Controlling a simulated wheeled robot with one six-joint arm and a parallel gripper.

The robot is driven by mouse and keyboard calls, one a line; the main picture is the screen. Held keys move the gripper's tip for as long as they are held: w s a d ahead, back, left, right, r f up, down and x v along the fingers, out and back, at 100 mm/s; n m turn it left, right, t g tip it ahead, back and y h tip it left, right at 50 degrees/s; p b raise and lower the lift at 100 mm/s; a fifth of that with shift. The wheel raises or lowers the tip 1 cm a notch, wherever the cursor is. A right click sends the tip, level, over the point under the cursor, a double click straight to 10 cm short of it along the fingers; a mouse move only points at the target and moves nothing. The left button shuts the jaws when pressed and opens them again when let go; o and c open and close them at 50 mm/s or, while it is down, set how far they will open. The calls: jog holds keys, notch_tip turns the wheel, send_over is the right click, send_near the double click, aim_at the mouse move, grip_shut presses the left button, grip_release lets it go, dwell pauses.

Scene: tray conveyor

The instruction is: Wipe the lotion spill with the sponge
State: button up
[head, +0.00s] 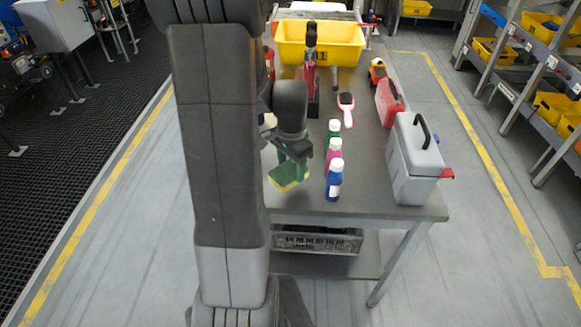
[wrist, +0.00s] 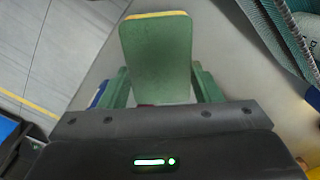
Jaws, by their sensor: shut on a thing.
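My gripper (head: 291,160) is shut on a green sponge (head: 288,177) with a yellow layer, over the near left part of the grey table (head: 385,200). In the wrist view the sponge (wrist: 156,55) stands out between the two green fingers of my gripper (wrist: 160,85), with a thin yellow edge at its far end. I cannot tell whether the sponge touches the tabletop. I cannot make out the lotion spill in either view; my arm covers the table's left part.
A green-labelled bottle (head: 334,130), a pink bottle (head: 333,157) and a blue bottle (head: 334,181) stand close right of my gripper.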

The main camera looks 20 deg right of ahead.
jog(key=shift+r+p, duration=0.8)
jog(key=shift+r, duration=0.55)
